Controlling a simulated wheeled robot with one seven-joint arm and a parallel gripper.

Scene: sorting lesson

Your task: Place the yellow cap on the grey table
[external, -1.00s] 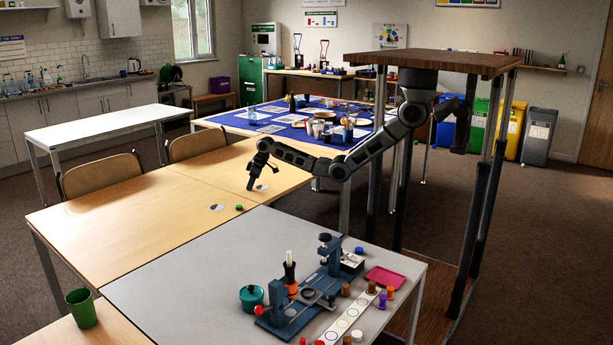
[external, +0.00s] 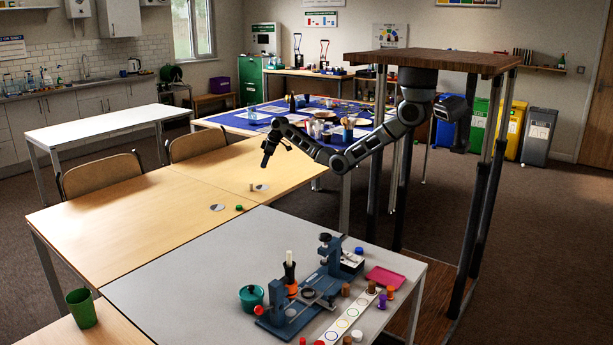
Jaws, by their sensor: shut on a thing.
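My gripper (external: 266,163) points down above the far part of the wooden table, clear of its top. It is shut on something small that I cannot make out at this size. I cannot pick out a yellow cap for certain in this view. A small tan piece (external: 251,187) stands on the wooden table just below and left of my gripper, apart from it. The grey table (external: 190,262) is in front, with a wide bare area on its left.
On the grey table's right side are a blue device (external: 325,281), a teal pot (external: 251,297), a pink tray (external: 385,277), a white strip with circles (external: 345,320) and several small coloured caps. A green cap (external: 239,207) lies on the wooden table (external: 130,215).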

